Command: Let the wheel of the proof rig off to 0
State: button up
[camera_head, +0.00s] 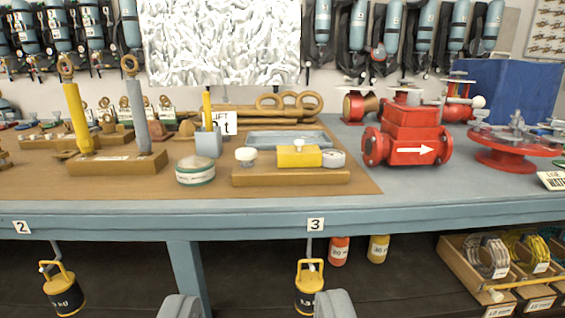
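A small rig with a yellow block (299,157) sits on a wooden base (290,176) on the bench; it looks like the proof rig. A pale knob (298,145) tops the block, a round gauge-like disc (333,158) is at its right, and another pale knob (245,155) is at its left. I cannot tell which part is the wheel, and no reading is legible. My gripper (258,305) shows as two grey fingertips at the bottom edge, wide apart with nothing between them, in front of and below the bench edge.
A blue-grey bench edge (260,219) crosses the view. A round tin (195,170) and upright yellow (77,115) and grey (137,112) rods stand left. A red valve body (408,140) and red flanged wheel (510,150) stand right. Weights (309,285) hang below.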

aim_at(245, 154)
jog(key=i+l, duration=0.8)
jog(key=j+u, duration=0.05)
